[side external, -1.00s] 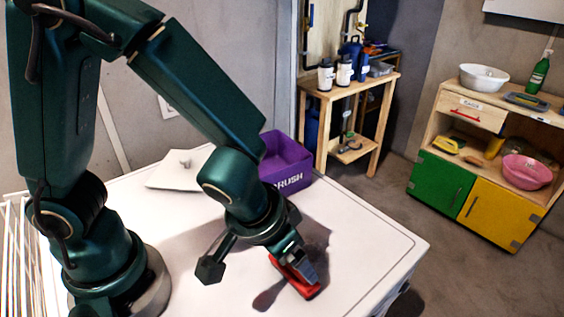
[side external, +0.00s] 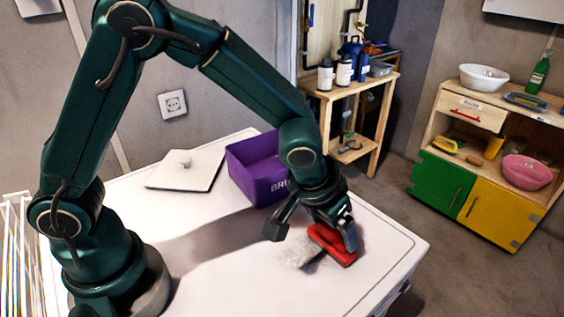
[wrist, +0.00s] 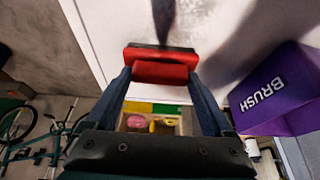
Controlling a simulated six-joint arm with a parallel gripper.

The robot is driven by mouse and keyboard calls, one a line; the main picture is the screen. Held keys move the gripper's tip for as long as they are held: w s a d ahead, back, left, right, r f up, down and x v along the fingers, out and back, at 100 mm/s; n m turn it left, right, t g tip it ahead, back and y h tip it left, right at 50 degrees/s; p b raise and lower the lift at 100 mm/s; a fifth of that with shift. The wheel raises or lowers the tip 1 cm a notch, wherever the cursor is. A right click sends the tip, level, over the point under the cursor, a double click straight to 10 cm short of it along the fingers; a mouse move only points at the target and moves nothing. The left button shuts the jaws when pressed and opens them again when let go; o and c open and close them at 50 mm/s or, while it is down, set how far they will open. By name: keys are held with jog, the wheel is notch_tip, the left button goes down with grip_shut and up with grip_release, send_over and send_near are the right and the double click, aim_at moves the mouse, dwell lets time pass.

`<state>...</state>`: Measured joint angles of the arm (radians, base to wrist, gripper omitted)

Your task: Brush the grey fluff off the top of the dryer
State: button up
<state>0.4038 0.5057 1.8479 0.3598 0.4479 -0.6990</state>
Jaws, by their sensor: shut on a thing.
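My gripper (side external: 336,232) is shut on a red brush (side external: 326,243), which it holds low over the right part of the white dryer top (side external: 225,290). In the wrist view the brush (wrist: 160,66) lies across between both fingers. A grey, fluffy-looking patch (side external: 303,254) shows just left of the brush in the side view. I cannot tell exactly where fluff ends and shadow begins, or whether the brush touches the top. The brush's underside is hidden.
A purple box marked BRUSH (side external: 252,178) stands at the dryer's back edge, close behind my gripper. A white square lid with a knob (side external: 186,170) lies left of it. The dryer's front is clear. A wooden shelf (side external: 352,90) stands beyond.

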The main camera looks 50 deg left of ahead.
jog(key=shift+w, duration=0.45)
jog(key=shift+w+a, duration=0.2)
jog(key=shift+a, duration=0.45)
jog(key=shift+s, duration=5.7)
jog(key=shift+a, duration=0.75)
jog(key=shift+w+d, duration=0.15)
jog(key=shift+w, duration=5.55)
jog(key=shift+r, duration=4.15)
